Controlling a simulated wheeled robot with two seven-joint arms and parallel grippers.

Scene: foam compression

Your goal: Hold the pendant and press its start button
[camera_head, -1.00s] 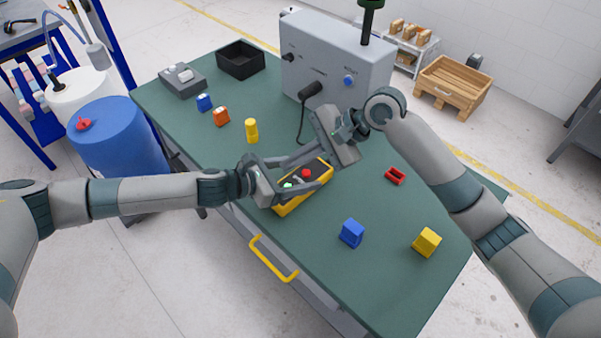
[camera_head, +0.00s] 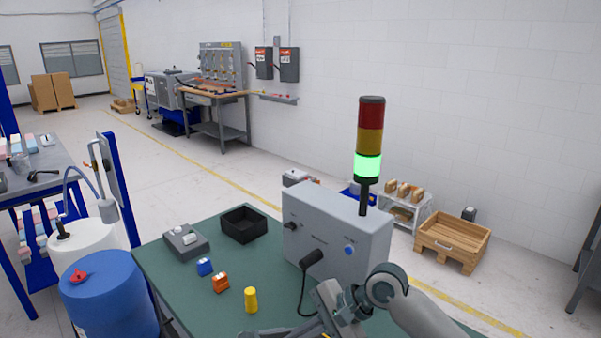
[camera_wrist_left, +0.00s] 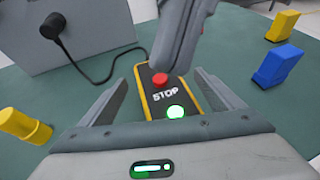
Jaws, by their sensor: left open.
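The yellow-edged black pendant (camera_wrist_left: 155,104) lies between my left gripper's fingers in the left wrist view. Its red button (camera_wrist_left: 159,79) sits above a STOP label, with a green lit button (camera_wrist_left: 175,112) nearer my palm. My left gripper (camera_wrist_left: 158,92) is open, a finger on each side of the pendant. My right gripper (camera_wrist_left: 182,40) reaches over the pendant's far part; whether its jaws are open or shut is hidden. In the head view my right gripper (camera_head: 328,300) is at the bottom edge, and the pendant is almost wholly out of frame.
A grey control box (camera_head: 340,235) with a blue button (camera_head: 350,250) and plugged cable stands on the green table (camera_head: 185,275). Its signal tower (camera_head: 368,165) glows green. A yellow cylinder (camera_wrist_left: 20,125), blue block (camera_wrist_left: 277,67) and yellow block (camera_wrist_left: 283,25) stand around the pendant.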

